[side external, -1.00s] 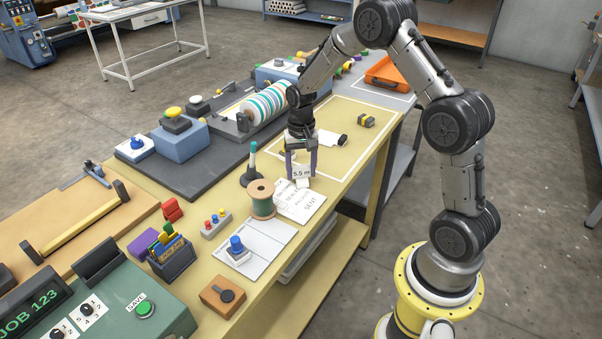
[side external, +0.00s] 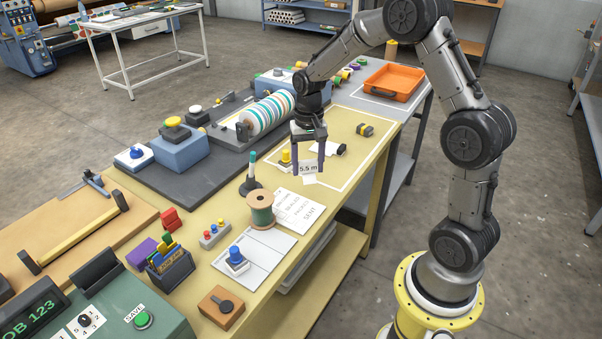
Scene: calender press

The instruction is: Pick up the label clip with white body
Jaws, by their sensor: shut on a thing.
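My gripper (side external: 308,171) points down over the tan bench, its two dark fingers on either side of a small white label clip (side external: 308,167) marked "5.5 m". The fingers are shut on the clip's sides. A small white piece shows just below the label. The clip seems to be just above the bench, near the front line of the white-outlined area, but the gap is hard to judge.
A white item with a black end (side external: 341,149) and a black-and-yellow block (side external: 365,130) lie to the right. A thread spool (side external: 261,209), a dark stand with a green-tipped pen (side external: 251,180) and a "SENT" sheet (side external: 299,212) are nearby. An orange tray (side external: 393,83) stands behind.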

